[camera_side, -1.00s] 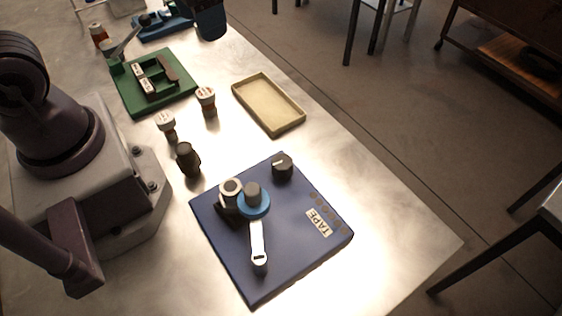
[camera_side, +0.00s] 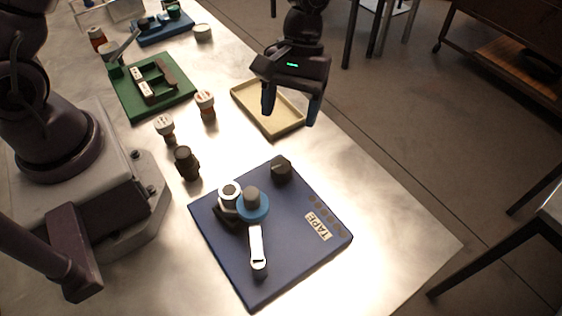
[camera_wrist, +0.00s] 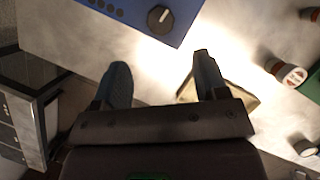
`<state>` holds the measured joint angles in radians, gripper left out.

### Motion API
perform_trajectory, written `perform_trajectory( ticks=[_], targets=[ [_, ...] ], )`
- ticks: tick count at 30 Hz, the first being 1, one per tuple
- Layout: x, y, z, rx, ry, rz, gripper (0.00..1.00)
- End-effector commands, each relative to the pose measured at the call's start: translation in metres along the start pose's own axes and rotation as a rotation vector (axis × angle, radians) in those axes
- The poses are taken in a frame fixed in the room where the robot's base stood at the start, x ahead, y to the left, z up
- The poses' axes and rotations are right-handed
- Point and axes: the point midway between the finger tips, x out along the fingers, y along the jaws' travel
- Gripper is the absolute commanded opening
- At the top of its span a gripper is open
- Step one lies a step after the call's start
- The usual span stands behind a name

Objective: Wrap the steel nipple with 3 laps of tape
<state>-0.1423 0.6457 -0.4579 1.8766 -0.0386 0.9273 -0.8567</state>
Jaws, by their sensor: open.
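The blue tape board (camera_side: 300,262), labelled TAPE, lies flat at the table's front. On it stand a white-rimmed roll (camera_side: 229,190), seemingly the tape, and a blue disc (camera_side: 262,212) with a short grey cylinder (camera_side: 252,194) on top, which may be the steel nipple. I cannot tell whether tape is on it. A pale crank handle (camera_side: 257,245) reaches forward from the disc. A dark knob (camera_side: 281,168) sits at the board's back corner; it also shows in the wrist view (camera_wrist: 160,19). My gripper (camera_side: 291,106) is open and empty above the tray, apart from the board.
The shallow beige tray (camera_side: 248,101) lies below my gripper. A dark fitting (camera_side: 187,163) and two white-topped fittings (camera_side: 165,128) (camera_side: 206,104) stand left of it. A green board (camera_side: 122,98) and a blue fixture (camera_side: 151,36) lie farther back. The table's right edge is close.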

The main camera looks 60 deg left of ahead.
Motion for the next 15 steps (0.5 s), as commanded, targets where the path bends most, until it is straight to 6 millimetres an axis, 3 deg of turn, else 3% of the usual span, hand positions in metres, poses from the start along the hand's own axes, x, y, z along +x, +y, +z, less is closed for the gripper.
perform_trajectory(
  ticks=[9, 15],
  targets=[
    [0.068, -0.001, 0.001, 0.004, -0.006, -0.004, 0.67],
    [0.098, -0.001, 0.001, 0.004, -0.003, -0.003, 0.67]
  ],
)
